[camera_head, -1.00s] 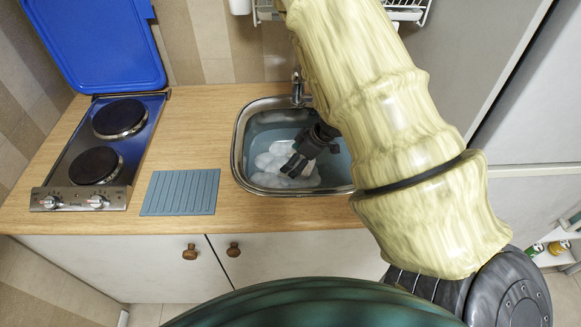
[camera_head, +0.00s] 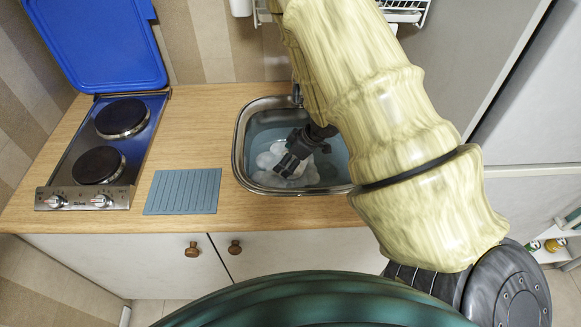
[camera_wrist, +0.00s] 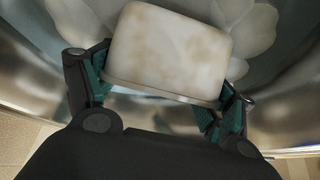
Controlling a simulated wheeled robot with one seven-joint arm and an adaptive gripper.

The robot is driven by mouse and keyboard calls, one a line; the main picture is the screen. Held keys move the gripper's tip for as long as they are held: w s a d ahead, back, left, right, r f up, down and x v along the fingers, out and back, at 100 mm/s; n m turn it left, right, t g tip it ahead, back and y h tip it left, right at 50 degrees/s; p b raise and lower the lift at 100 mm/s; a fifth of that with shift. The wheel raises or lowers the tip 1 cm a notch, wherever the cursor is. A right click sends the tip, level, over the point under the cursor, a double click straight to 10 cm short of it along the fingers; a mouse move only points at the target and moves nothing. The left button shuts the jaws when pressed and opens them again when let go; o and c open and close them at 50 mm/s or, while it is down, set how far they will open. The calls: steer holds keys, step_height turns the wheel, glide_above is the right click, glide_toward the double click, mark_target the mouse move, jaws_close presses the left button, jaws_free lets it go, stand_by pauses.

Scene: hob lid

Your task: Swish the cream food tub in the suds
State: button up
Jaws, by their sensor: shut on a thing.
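My gripper (camera_head: 293,160) is down inside the steel sink (camera_head: 240,150), over the white suds (camera_head: 268,160). In the wrist view my gripper (camera_wrist: 158,95) is shut on the cream food tub (camera_wrist: 168,50), one finger on each side of it. The tub shows brownish smudges on its face. The suds (camera_wrist: 245,25) lie behind the tub in the wrist view. In the head view the tub cannot be told apart from the suds and the gripper. How deep the tub sits in the water cannot be told.
A two-plate hob (camera_head: 100,165) with its blue lid (camera_head: 105,45) raised stands at the left. A grey ribbed mat (camera_head: 183,191) lies on the wooden counter (camera_head: 205,115) between hob and sink. A tap (camera_head: 297,93) stands at the sink's back edge.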

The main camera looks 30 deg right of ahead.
steer(key=shift+s+d+p, duration=0.4)
steer(key=shift+s+d, duration=0.05)
steer(key=shift+d, duration=0.3)
steer(key=shift+s+d+p, duration=0.35)
steer(key=shift+s+d, duration=0.1)
steer(key=shift+d, duration=0.3)
steer(key=shift+w+a+p, duration=0.25)
steer(key=shift+w+a, duration=0.25)
steer(key=shift+a, duration=0.25)
steer(key=shift+w+a+p, duration=0.25)
steer(key=shift+w+a, duration=0.2)
steer(key=shift+a, duration=0.3)
steer(key=shift+s+d+p, duration=0.35)
steer(key=shift+s+d, duration=0.15)
steer(key=shift+d, duration=0.25)
steer(key=shift+s+d+p, duration=0.35)
steer(key=shift+s+d, duration=0.1)
steer(key=shift+d, duration=0.3)
steer(key=shift+w+a+p, duration=0.15)
steer(key=shift+w+a, duration=0.35)
steer(key=shift+a, duration=0.25)
steer(key=shift+w+a+p, duration=0.15)
steer(key=shift+w+a, duration=0.3)
steer(key=shift+a, duration=0.3)
steer(key=shift+r, duration=0.1)
step_height(320, 180, up, 18)
steer(key=p, duration=0.8)
steer(key=shift+p, duration=0.4)
steer(key=shift+r, duration=0.1)
